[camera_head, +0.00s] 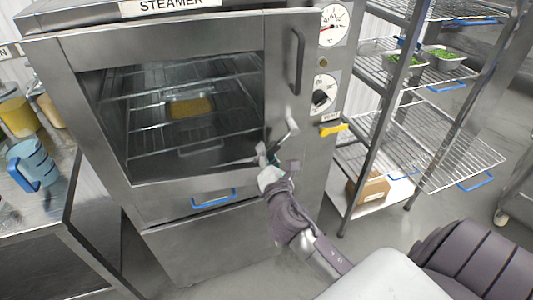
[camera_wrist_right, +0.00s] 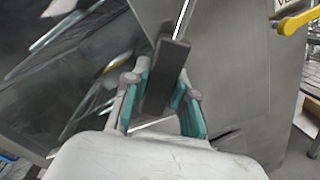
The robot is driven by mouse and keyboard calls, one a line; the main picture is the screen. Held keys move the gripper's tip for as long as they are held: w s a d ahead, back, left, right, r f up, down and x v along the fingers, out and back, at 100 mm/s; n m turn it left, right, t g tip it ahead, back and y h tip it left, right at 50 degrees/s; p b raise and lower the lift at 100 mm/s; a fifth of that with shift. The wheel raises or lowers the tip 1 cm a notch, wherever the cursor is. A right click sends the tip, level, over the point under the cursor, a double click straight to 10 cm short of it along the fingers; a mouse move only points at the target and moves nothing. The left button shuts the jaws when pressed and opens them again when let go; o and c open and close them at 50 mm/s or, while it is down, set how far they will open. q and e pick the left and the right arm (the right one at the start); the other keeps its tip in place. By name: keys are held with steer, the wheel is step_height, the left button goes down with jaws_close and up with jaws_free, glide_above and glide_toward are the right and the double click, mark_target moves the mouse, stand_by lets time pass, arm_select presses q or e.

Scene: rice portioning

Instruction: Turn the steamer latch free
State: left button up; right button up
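The steamer (camera_head: 190,212) stands at centre left with its front opening showing wire racks. A tray of yellow food (camera_head: 190,107) sits on a rack inside. The latch lever (camera_head: 284,138) is a thin silver rod on the front, right of the opening, slanting down to the left. In the wrist view its dark grip (camera_wrist_right: 165,75) lies between the fingers of my right gripper (camera_wrist_right: 163,95). The fingertips are close to both sides of the grip; contact is unclear. My right gripper (camera_head: 268,160) also shows in the head view at the lever's lower end. My left gripper is out of view.
A vertical dark handle (camera_head: 298,62) and a yellow lever (camera_head: 333,129) are near the latch. Dials (camera_head: 320,97) are above the yellow lever. A wire shelf rack (camera_head: 430,150) stands right. A counter with a blue jug (camera_head: 36,165) stands left.

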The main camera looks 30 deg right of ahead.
mark_target(252, 125)
jaws_close()
steer(key=r+m, duration=0.1)
steer(key=a+r+m+p, duration=0.1)
steer(key=m, duration=0.1)
steer(key=shift+w+a+r+m+p, duration=0.3)
steer(key=shift+w+a+r+m, duration=0.05)
steer(key=shift+a+r+m, duration=0.05)
steer(key=shift+w+a+r+m+p, duration=0.1)
steer(key=shift+a+r+m+p, duration=0.15)
steer(key=shift+r+m, duration=0.3)
steer(key=shift+a+r+m+p, duration=0.1)
steer(key=shift+r+m+p, duration=0.25)
steer(key=shift+m, duration=0.3)
steer(key=shift+a+r+m+p, duration=0.1)
steer(key=shift+r+m+p, duration=0.5)
steer(key=shift+r+m, duration=0.75)
steer(key=shift+w+f+m, duration=0.1)
steer(key=shift+m, duration=0.15)
